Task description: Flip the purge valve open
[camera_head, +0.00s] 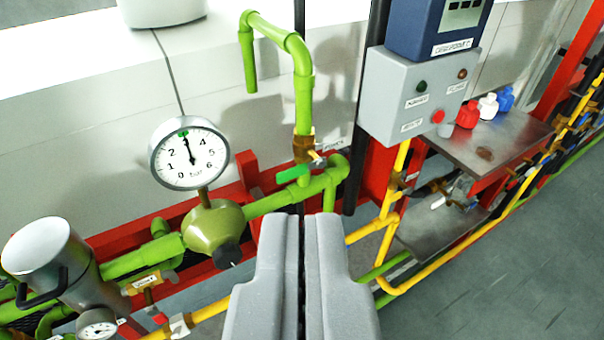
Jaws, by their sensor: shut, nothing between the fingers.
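A small brass valve (303,148) with a green lever handle (293,174) sits at the foot of the upright green pipe (303,95), just above the horizontal green line. It looks like the purge valve, but the small label (332,145) beside it is too small to read surely. The lever points left, roughly crosswise to the upright pipe. My gripper (302,218) is in the lower middle, its two grey fingers together and empty. Its tips appear just below the lever in the picture, with no clear contact. The fingers hide part of the piping behind.
A round gauge (189,153) and a green regulator (215,229) stand left of the valve. A grey control box (416,95) and a metal shelf with bottles (478,136) are to the right. Yellow pipes (368,232) and a red frame (246,168) surround the fingers.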

